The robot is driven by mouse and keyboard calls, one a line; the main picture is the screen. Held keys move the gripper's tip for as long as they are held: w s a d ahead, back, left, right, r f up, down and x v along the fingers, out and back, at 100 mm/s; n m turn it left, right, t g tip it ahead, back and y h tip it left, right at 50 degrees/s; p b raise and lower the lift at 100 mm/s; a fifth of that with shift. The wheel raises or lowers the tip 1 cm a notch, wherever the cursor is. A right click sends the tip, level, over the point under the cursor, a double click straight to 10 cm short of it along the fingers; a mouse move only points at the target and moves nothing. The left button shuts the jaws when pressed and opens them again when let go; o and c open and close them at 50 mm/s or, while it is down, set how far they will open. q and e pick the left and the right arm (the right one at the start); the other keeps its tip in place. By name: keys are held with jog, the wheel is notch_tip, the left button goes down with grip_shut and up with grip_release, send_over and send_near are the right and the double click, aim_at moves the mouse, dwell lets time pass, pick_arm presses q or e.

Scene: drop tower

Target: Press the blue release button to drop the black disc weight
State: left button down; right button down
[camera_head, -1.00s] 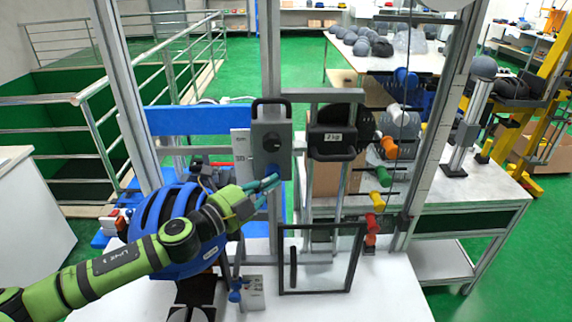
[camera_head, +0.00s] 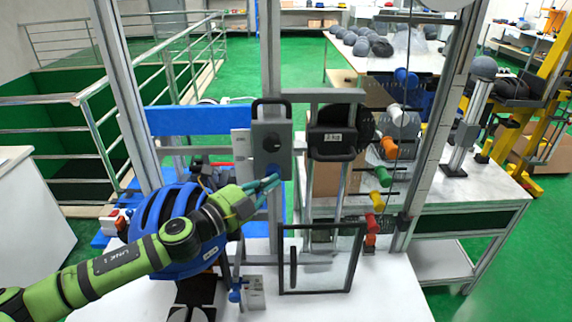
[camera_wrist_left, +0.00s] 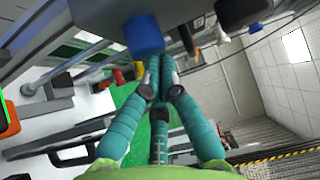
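The blue release button (camera_head: 272,170) is at the bottom of a grey box on the tower's upright; in the left wrist view it is a large blue cylinder (camera_wrist_left: 143,35) just beyond my fingertips. My left gripper (camera_head: 272,182) has its teal fingers drawn together, with nothing visible between them. The tips are just below the button in the head view; the wrist view (camera_wrist_left: 160,82) does not clearly show contact. The black disc weight (camera_head: 325,142), with a "kg" label, hangs raised on the carriage to the right of the box. My right gripper is not in view.
A blue helmet (camera_head: 160,212) is behind my left forearm. A framed clear panel (camera_head: 320,285) stands at the tower's foot. Coloured knobs (camera_head: 376,200) line the right post. The white table (camera_head: 395,300) is bare at the front right.

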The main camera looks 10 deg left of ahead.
pick_arm(q)
jog(key=shift+w+a+r, duration=0.1)
jog(key=shift+w+a, duration=0.05)
jog(key=shift+w, duration=0.3)
jog(key=shift+w+a, duration=0.1)
jog(key=shift+w, duration=0.25)
dwell(0.4)
jog(key=shift+s+d, duration=0.25)
jog(key=shift+s, duration=0.6)
jog(key=s, duration=0.2)
jog(key=s+d, duration=0.1)
jog(key=s, duration=0.2)
jog(key=shift+s+d, duration=0.35)
jog(key=shift+f, duration=0.2)
